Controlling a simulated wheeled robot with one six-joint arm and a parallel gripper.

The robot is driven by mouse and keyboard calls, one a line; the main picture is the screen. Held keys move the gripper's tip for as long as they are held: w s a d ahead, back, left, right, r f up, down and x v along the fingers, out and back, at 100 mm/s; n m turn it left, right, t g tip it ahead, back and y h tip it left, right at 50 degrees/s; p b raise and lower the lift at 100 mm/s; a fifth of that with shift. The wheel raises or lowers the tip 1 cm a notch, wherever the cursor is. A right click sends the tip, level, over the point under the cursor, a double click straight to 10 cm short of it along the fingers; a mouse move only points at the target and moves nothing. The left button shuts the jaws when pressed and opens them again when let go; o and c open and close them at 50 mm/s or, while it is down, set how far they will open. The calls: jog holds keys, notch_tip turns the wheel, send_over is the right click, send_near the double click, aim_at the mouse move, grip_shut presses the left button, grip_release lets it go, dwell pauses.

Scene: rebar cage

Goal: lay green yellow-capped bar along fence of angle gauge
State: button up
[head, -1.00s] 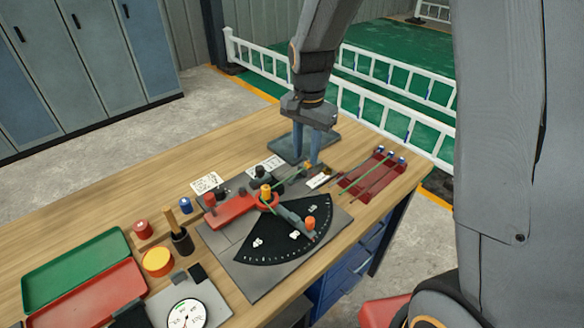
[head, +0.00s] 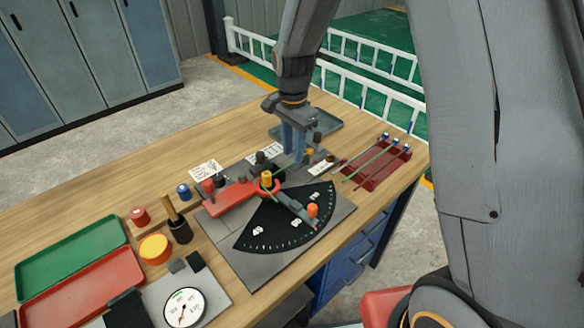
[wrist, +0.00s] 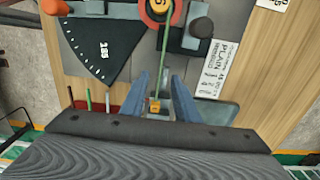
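The angle gauge (head: 232,236) is a grey plate with a black degree sector, a red arm (head: 232,197) and a yellow-topped round hub (head: 267,178). The thin green bar (wrist: 164,50) runs from the hub towards its yellow cap (wrist: 155,105), which also shows in the head view (head: 309,153). My gripper (wrist: 158,76) points down over the bar at the gauge's far side. Its two blue-grey fingers stand apart, one on each side of the bar in the wrist view. Contact and exact fingertip height cannot be told.
A red rack (head: 372,170) with several bars stands right of the gauge. A grey tray (head: 325,127) lies behind my gripper. Black knobs and a label plate (wrist: 214,62) are close to the fingers. Green (head: 70,228) and red trays and a dial gauge stand at the left.

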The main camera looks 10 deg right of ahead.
jog(key=shift+f+b, duration=0.45)
jog(key=shift+f, duration=1.15)
grip_shut()
jog(key=shift+a+r, duration=0.2)
jog(key=shift+a, duration=0.15)
jog(key=shift+r+p, duration=0.1)
jog(key=shift+p, duration=0.2)
notch_tip(320, 180, up, 7)
jog(key=p, duration=0.5)
